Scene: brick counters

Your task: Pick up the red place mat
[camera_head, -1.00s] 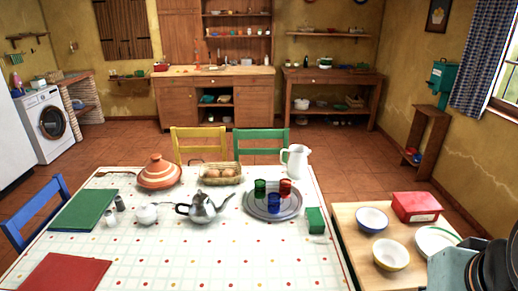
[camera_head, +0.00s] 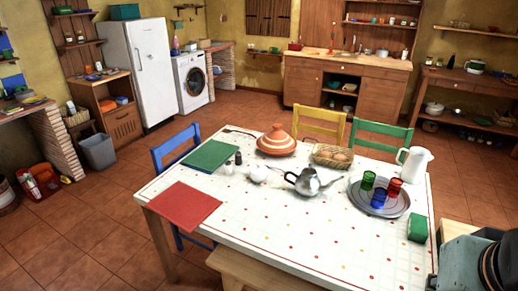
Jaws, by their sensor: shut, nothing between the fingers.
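The red place mat (camera_head: 184,207) lies flat on the near left corner of the white dotted table (camera_head: 270,215). Its whole top shows, and nothing lies on it. A green place mat (camera_head: 209,155) lies behind it, apart from it. Part of my own arm shows at the lower right edge, well to the right of the red mat. My gripper's fingers are not in view.
A blue chair (camera_head: 176,150) stands at the table's left side, and a wooden bench (camera_head: 265,272) along its near side. Shakers, a teapot (camera_head: 306,181), a tagine (camera_head: 276,141) and a tray (camera_head: 379,197) with cups stand on the table. The floor at left is open.

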